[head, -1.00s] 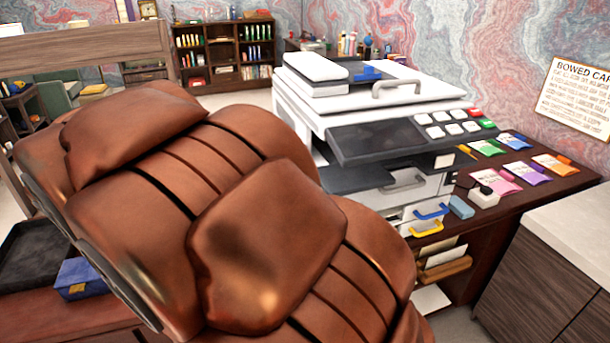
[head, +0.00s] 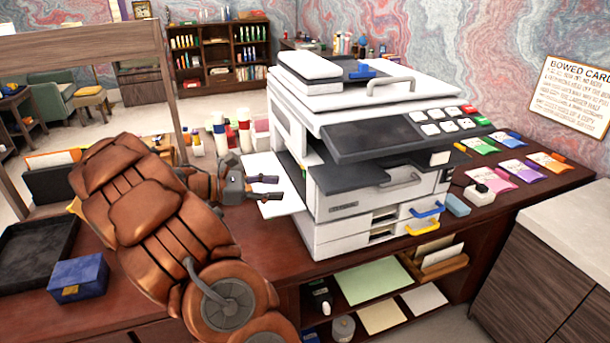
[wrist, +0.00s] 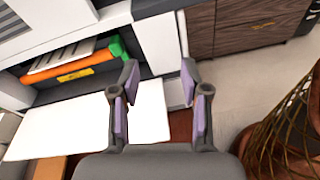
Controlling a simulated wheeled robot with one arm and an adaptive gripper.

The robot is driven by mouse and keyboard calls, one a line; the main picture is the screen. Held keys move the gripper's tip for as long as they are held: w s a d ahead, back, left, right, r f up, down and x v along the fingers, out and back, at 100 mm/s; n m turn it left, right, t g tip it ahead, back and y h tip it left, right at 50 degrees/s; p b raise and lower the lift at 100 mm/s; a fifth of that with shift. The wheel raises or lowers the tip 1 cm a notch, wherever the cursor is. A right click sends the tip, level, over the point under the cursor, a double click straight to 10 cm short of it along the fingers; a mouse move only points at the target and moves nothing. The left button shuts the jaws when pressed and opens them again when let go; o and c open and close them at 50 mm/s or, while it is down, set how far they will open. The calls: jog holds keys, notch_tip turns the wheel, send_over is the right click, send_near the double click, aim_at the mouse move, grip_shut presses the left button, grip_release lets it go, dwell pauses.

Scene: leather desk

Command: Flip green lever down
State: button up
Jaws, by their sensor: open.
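The green lever (wrist: 116,46) shows in the wrist view at the right end of an orange roller (wrist: 68,64), inside the opening in the printer's side. It lies just beyond the tip of my gripper's left finger, and I cannot tell whether they touch. My gripper (wrist: 158,80) is open, with nothing between its fingers. In the head view my gripper (head: 268,188) is at the left side of the white printer (head: 350,200), above its side tray (head: 268,208). The lever is not clearly visible in the head view.
White and red bottles (head: 244,132) stand behind my arm. A blue box (head: 78,276) and a black tray (head: 35,250) are on the desk at left. Colourful packets (head: 518,170) lie right of the printer. A shelf (head: 385,300) with papers is below.

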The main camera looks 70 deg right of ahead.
aim_at(305, 178)
jog(key=d+f+n, duration=0.1)
jog(key=d, duration=0.1)
jog(key=w+d+f+n+h, duration=0.1)
jog(key=d, duration=0.2)
jog(key=w+d+g+h, duration=0.1)
jog(key=d, duration=0.2)
jog(key=shift+f+n, duration=0.4)
jog(key=shift+p+x, duration=0.9)
jog(key=shift+x, duration=2.95)
jog(key=shift+r, duration=0.1)
grip_shut()
